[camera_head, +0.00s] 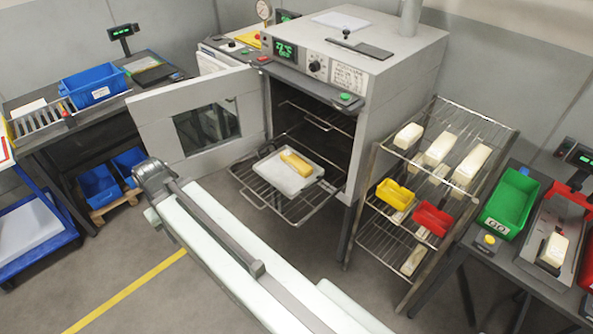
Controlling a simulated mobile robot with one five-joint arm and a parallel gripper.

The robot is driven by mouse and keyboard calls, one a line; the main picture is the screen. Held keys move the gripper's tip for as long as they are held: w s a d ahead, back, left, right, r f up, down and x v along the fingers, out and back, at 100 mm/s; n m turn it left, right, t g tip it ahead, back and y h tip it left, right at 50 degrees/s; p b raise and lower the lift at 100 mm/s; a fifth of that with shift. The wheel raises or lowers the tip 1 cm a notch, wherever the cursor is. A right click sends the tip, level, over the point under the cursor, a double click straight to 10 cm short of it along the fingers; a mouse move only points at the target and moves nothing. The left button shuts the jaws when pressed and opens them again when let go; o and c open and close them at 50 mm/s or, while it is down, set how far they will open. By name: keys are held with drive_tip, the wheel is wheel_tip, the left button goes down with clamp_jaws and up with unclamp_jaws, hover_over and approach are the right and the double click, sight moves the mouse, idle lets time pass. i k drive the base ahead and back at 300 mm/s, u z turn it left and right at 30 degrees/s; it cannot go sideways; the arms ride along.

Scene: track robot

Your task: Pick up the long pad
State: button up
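Several cream pads lie on the sloping wire rack right of the oven. On its top shelf, the rightmost pad (471,165) looks the longest. A middle pad (438,149) and a shorter pad (408,136) lie left of it. More pale pieces show on the lower shelves, partly hidden by wires and bins. A yellow block (296,163) lies on a metal tray (273,180) on the oven's pulled-out rack. My arm crosses the lower middle of the picture, left of the wire rack and apart from the pads. I cannot see my gripper's fingers.
The oven (391,78) stands with its door (150,115) swung open to the left. A yellow bin (394,193) and a red bin (432,217) sit on the wire rack (490,175). A green bin (510,203) stands on the right bench. Open floor lies at lower left.

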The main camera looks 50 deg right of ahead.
sight(294, 161)
drive_tip(key=z, duration=0.15)
drive_tip(key=i, duration=0.95)
drive_tip(key=u, duration=0.05)
